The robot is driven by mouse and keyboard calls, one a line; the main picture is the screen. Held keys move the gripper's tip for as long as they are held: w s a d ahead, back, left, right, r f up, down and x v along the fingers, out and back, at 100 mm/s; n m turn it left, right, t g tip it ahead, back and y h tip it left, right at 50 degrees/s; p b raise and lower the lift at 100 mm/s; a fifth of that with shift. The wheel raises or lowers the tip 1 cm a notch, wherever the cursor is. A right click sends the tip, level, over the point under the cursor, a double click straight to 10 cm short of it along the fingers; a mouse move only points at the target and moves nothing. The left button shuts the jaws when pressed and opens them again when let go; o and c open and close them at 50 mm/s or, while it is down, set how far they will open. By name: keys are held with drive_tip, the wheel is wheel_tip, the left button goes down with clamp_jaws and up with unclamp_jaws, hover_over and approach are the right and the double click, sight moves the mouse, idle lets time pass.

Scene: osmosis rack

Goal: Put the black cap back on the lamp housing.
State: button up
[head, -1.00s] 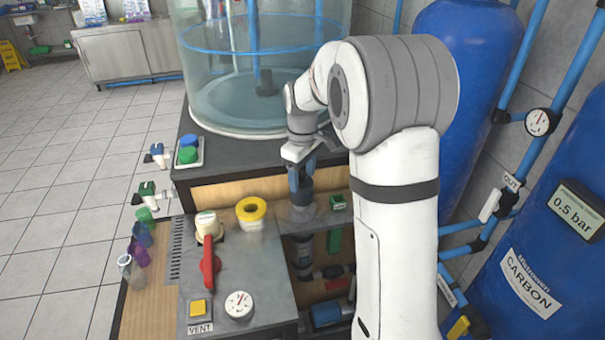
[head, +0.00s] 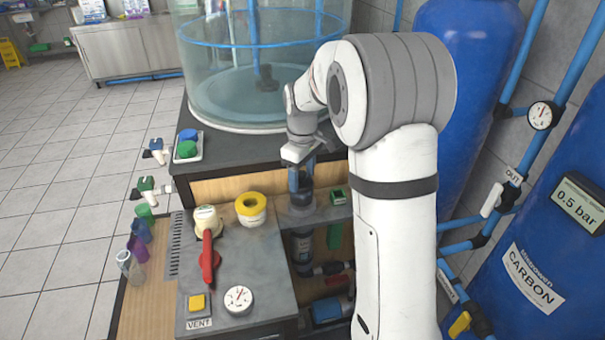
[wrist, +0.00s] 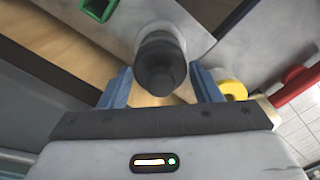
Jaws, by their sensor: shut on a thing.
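My gripper (head: 302,180) points down over the grey shelf, and its blue fingers are closed on the black cap (wrist: 160,65). In the wrist view the cap sits between the two fingertips (wrist: 160,85), its rounded end toward the camera. In the head view the cap (head: 302,197) shows as a dark shape below the fingers. The lamp housing seems to be the upright dark cylinder (head: 302,245) below, in line with the cap. I cannot tell whether the cap touches it or is seated, as the joint is hidden.
A yellow ring-shaped roll (head: 251,207) and a red-handled valve (head: 208,262) stand on the panel left of the gripper. A green square fitting (head: 337,196) is close on the right. The glass tank (head: 215,100) stands behind.

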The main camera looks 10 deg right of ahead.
drive_tip(key=shift+f, duration=0.25)
drive_tip(key=o, duration=1.5)
drive_tip(key=shift+r+p, duration=3.2)
drive_tip(key=shift+r, duration=1.4)
drive_tip(key=shift+f, duration=0.1)
drive_tip(key=shift+c, duration=0.4)
